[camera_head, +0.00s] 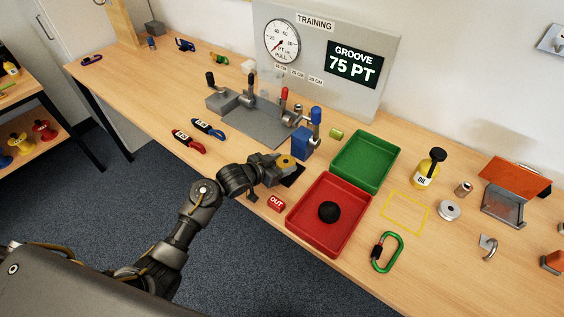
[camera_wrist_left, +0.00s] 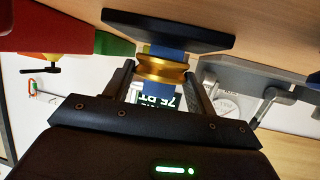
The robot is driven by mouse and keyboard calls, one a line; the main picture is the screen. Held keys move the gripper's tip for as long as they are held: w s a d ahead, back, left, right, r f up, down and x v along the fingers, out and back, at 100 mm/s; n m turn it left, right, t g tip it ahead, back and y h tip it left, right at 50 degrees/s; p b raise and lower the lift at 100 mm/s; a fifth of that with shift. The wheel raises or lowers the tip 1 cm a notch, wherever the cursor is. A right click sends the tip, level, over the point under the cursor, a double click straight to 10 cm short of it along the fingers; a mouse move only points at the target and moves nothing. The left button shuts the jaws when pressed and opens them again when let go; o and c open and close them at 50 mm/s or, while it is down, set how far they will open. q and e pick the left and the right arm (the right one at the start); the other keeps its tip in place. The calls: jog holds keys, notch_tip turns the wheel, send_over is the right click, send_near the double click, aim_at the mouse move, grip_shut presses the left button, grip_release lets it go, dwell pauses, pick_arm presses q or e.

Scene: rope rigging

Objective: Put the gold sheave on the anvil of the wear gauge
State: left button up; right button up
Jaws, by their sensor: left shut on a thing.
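The gold sheave (camera_head: 286,161) is between the fingers of my left gripper (camera_head: 279,165), which is shut on it. It also shows in the left wrist view (camera_wrist_left: 162,65). The wear gauge (camera_head: 302,143) is a blue upright body with a black base plate (camera_head: 294,176). The plate shows in the left wrist view (camera_wrist_left: 170,31), which is upside down. The sheave is above the plate, in front of the blue body. The anvil is hidden, and I cannot tell whether the sheave touches it. My right gripper is not in view.
A red tray (camera_head: 343,243) holding a black round thing is right of my gripper, with a green tray (camera_head: 364,158) behind. A grey fixture (camera_head: 258,123) with levers stands behind left. A display (camera_head: 355,64) reads GROOVE 75 PT.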

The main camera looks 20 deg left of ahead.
pick_arm(q)
jog(key=shift+f, duration=0.3)
jog(key=shift+f, duration=0.1)
jog(key=shift+s+f+b, duration=0.25)
jog(key=shift+f+b, duration=0.05)
jog(key=o, duration=1.1)
jog(key=shift+s+d+f, duration=0.1)
jog(key=shift+f, duration=0.1)
jog(key=shift+r, duration=0.45)
jog(key=shift+a, duration=0.2)
jog(key=v, duration=0.8)
jog(key=r+v, duration=0.1)
jog(key=v, duration=0.2)
jog(key=shift+s+a+r, duration=0.1)
jog(key=shift+s, duration=0.05)
